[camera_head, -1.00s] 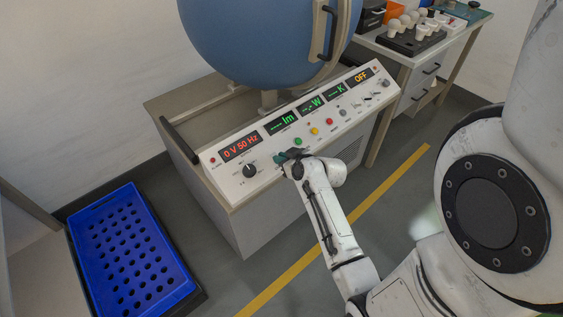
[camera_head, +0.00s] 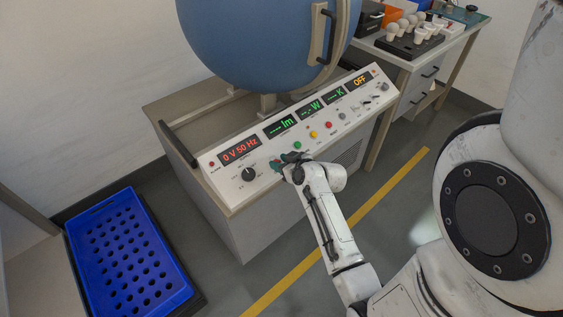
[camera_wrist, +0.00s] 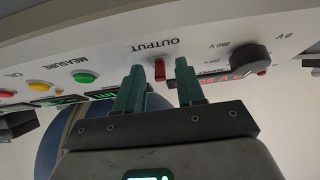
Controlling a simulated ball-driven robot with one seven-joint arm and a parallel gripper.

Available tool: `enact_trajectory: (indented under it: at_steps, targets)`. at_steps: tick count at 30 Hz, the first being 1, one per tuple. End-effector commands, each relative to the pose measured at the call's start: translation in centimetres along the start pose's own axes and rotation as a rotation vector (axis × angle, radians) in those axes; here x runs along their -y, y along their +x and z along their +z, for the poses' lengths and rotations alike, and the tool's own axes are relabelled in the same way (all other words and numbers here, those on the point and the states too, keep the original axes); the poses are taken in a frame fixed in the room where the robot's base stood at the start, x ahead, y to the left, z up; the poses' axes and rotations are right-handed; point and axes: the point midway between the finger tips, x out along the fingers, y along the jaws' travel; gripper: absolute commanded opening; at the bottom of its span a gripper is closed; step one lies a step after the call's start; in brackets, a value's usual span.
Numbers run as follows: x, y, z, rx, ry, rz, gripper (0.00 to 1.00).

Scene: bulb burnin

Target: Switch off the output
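The control panel (camera_head: 222,184) is a white sloped box front with lit displays. Its left display (camera_head: 240,150) reads 0 V 50 Hz in red, and the right one (camera_head: 359,80) reads OFF. In the wrist view the red OUTPUT switch (camera_wrist: 159,71) shows between my two green fingers. My gripper (camera_wrist: 160,68) is open around it, with a gap on both sides and nothing held. In the head view my gripper (camera_head: 281,163) is at the panel's lower edge, right of the black knob (camera_head: 248,174). The switch is hidden there.
Green (camera_wrist: 86,78), yellow and red buttons sit beside the OUTPUT label, and the black knob (camera_wrist: 250,57) is on the other side. A big blue sphere (camera_head: 255,40) stands behind the panel. A blue perforated tray (camera_head: 81,222) is at left. A bench with bulbs (camera_head: 393,32) is at back right.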

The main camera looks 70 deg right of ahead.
Motion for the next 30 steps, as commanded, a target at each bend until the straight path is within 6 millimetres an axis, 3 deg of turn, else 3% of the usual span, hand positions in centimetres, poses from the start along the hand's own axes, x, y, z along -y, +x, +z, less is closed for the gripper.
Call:
enact_trajectory:
  at_steps: [5,21,30]
  targets:
    - [0.0,-0.8,0.1,0.001,0.001,0.0,0.38]
    - [0.0,-9.8,0.1,0.0,0.0,0.0,0.38]
    - [0.0,-10.8,0.0,0.0,0.0,0.0,0.38]
